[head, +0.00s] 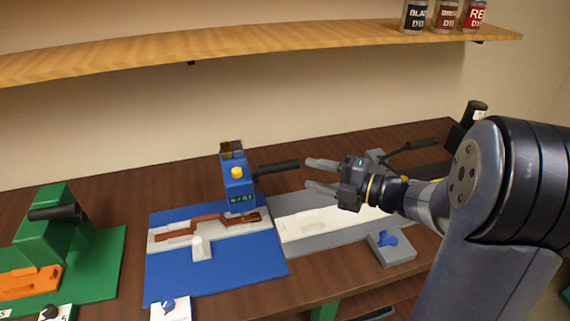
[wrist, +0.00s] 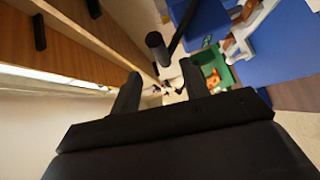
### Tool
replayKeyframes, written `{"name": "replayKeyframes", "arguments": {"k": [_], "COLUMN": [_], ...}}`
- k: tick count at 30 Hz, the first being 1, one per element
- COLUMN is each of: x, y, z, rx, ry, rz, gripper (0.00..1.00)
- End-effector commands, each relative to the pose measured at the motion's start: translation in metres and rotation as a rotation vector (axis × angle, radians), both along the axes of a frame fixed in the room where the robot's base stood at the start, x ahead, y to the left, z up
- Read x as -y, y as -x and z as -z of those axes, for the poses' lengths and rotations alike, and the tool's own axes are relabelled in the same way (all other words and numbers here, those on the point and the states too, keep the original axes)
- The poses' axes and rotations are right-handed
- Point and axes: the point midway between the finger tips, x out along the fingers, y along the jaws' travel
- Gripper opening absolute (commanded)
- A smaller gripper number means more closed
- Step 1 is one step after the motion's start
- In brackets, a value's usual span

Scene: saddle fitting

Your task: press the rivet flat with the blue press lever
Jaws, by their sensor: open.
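The blue press (head: 238,195) stands at the back of a blue base plate (head: 225,280) in the middle of the bench. Its black press lever (head: 278,167) sticks out to the right. A brown strap-like piece (head: 190,232) lies on a pale bed under the press. I cannot make out the rivet. My gripper (head: 310,175) is open and empty, its fingertips pointing left, close to the lever's free end. In the wrist view a dark round-ended bar (wrist: 157,46), probably the lever, shows just beyond the open gripper (wrist: 160,78). I cannot tell whether they touch.
A green press (head: 60,235) with an orange piece (head: 28,283) stands at the left. A wooden shelf (head: 250,42) with dye bottles (head: 445,15) runs above.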

Motion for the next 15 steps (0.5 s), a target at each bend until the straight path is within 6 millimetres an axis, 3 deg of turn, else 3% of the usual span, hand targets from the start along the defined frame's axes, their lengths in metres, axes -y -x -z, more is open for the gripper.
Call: {"name": "replayKeyframes", "arguments": {"k": [9,15], "x": [-0.051,-0.073], "y": [-0.027,-0.040], "z": [0.003,0.006], "rx": [-0.001,0.000], "ry": [-0.001,0.000], "rz": [-0.003,0.000], "gripper": [0.43,0.43]}}
